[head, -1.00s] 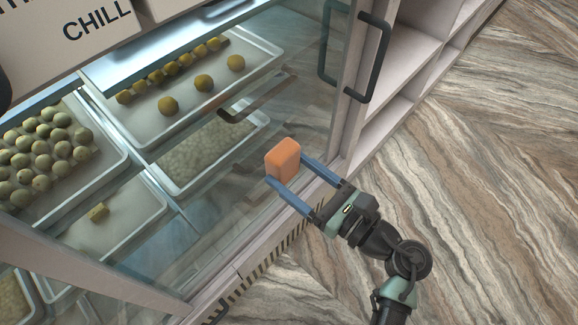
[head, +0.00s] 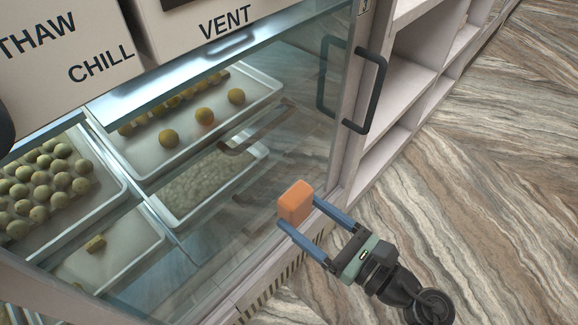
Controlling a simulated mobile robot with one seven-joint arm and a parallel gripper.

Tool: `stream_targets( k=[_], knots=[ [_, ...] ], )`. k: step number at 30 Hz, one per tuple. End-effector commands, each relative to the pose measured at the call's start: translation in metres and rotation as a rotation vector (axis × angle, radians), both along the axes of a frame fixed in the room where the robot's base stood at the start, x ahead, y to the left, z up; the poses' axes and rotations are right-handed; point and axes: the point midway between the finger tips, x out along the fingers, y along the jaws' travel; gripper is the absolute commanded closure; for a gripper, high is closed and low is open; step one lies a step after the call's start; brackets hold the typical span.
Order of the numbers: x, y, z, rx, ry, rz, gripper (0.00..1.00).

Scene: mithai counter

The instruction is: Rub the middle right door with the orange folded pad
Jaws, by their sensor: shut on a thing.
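The orange folded pad (head: 295,203) is held between the two blue fingers of my gripper (head: 301,214), which is shut on it. The pad is upright in front of the lower right part of a glass door (head: 285,140). Whether the pad touches the glass I cannot tell. The door has a dark bar handle (head: 372,90) near its right edge, and I cannot tell for sure that it is the middle right door. Part of the pad is hidden by the fingers.
Behind the glass are trays (head: 112,236) of round yellow-green sweets. White panels reading CHILL (head: 100,68) and VENT (head: 225,22) are above. Open shelves (head: 405,75) stand to the right. The wood-patterned floor (head: 480,190) is clear.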

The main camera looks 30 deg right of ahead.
Motion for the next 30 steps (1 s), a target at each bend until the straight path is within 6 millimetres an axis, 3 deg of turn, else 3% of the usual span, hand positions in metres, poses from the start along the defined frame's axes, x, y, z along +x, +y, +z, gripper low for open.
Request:
stream_targets(
  k=[8, 21, 30],
  knots=[
    [0.009, 0.004, 0.003, 0.0, -0.001, 0.002, 0.71],
    [0.052, 0.02, 0.014, -0.001, -0.001, 0.0, 0.71],
    [0.065, 0.025, 0.017, 0.0, -0.001, -0.002, 0.71]
  ],
)
